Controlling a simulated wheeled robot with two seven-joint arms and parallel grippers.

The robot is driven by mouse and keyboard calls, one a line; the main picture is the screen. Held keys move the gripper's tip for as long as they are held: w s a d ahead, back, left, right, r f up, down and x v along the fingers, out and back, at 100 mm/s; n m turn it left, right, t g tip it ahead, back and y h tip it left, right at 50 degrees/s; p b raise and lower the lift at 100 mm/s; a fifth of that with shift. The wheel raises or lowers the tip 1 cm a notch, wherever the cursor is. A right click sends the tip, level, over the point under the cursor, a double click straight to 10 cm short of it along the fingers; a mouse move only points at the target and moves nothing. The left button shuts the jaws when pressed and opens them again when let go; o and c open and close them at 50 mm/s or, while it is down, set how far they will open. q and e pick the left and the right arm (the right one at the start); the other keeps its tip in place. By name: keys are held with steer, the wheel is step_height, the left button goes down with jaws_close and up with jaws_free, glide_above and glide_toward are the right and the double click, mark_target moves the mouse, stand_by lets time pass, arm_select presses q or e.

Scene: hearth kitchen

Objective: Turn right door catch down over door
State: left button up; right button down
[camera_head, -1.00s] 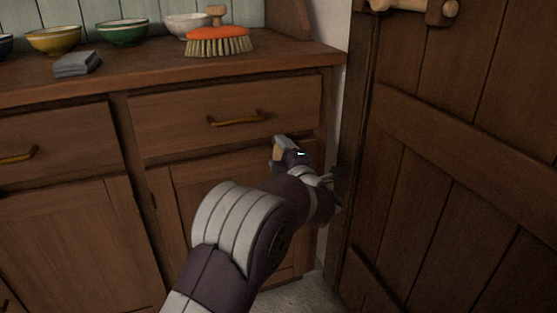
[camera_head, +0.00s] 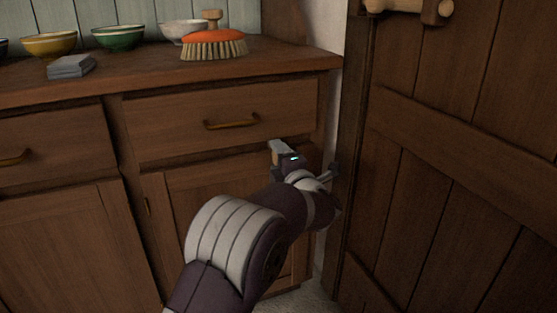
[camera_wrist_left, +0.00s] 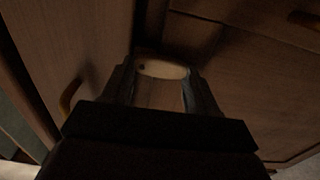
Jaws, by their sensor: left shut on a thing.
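My left gripper (camera_head: 279,150) is in front of the cabinet, just below the right-hand drawer and near the top of the lower door (camera_head: 195,195). In the left wrist view its two dark fingers (camera_wrist_left: 160,88) are shut on a pale wooden piece, which looks like the door catch (camera_wrist_left: 163,69). It has a rounded pale end with a small dark spot. In the head view the gripper and wrist largely hide the catch, so its exact angle to the door cannot be told. My right gripper is not in view.
A drawer with a brass handle (camera_head: 231,122) is just above the gripper. A plank door (camera_head: 420,190) stands close on the right of my wrist. An orange brush (camera_head: 213,46), bowls (camera_head: 120,37) and a folded grey cloth (camera_head: 71,67) lie on the countertop.

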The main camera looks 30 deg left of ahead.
arm_select(q)
steer(key=o, duration=1.1)
steer(key=shift+c, duration=0.2)
steer(key=p+v, duration=0.6)
steer(key=v, duration=0.6)
steer(key=shift+s+d, duration=0.25)
steer(key=shift+s, duration=0.05)
